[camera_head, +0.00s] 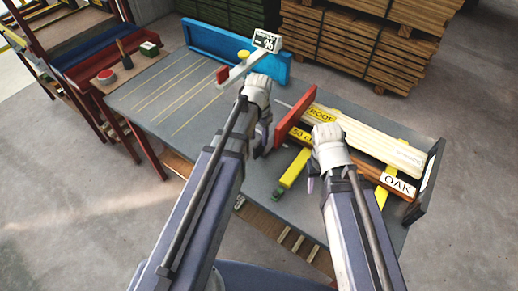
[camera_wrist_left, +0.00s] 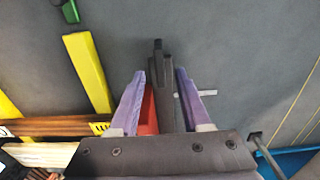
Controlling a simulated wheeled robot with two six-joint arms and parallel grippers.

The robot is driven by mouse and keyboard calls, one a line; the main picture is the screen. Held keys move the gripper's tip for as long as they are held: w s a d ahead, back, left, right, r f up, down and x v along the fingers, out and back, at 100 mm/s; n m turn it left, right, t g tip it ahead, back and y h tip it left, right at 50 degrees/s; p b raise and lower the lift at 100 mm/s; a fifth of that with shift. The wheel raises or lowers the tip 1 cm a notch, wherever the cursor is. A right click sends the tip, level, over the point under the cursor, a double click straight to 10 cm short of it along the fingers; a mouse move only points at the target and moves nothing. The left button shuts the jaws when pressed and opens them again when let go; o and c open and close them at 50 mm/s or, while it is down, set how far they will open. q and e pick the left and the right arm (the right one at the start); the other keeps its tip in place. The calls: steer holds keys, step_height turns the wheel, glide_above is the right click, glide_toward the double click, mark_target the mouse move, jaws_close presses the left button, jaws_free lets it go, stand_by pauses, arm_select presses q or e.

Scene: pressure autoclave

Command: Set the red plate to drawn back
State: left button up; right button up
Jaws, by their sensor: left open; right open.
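The red plate (camera_head: 295,118) stands upright on the grey table, near the stacked boards. Part of it shows in the left wrist view (camera_wrist_left: 148,112) as a red strip beside a dark grey bar (camera_wrist_left: 161,85). My left gripper (camera_wrist_left: 160,72) is open, with its two purple fingers on either side of the bar and the red strip; I cannot tell whether they touch. In the head view my left gripper (camera_head: 264,144) is beside the plate, partly hidden by my arm. My right gripper (camera_head: 312,184) is over the table to the right of the plate, its fingers mostly hidden.
Boards labelled OAK (camera_head: 398,185) and a pale board (camera_head: 375,135) lie on the right of the table. A yellow bar (camera_head: 295,168) lies in front of the plate. A blue fence (camera_head: 215,42) and a white arm with a sign (camera_head: 267,40) are at the back.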

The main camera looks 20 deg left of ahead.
mark_target(259, 149)
arm_select(q)
step_height(259, 149, down, 7)
steer(key=b, duration=0.7)
steer(key=shift+f, duration=0.15)
arm_select(e)
step_height(259, 149, down, 7)
steer(key=shift+f, duration=0.2)
arm_select(q)
steer(key=shift+c, duration=0.3)
arm_select(e)
steer(key=shift+r, duration=0.1)
arm_select(q)
jaws_close()
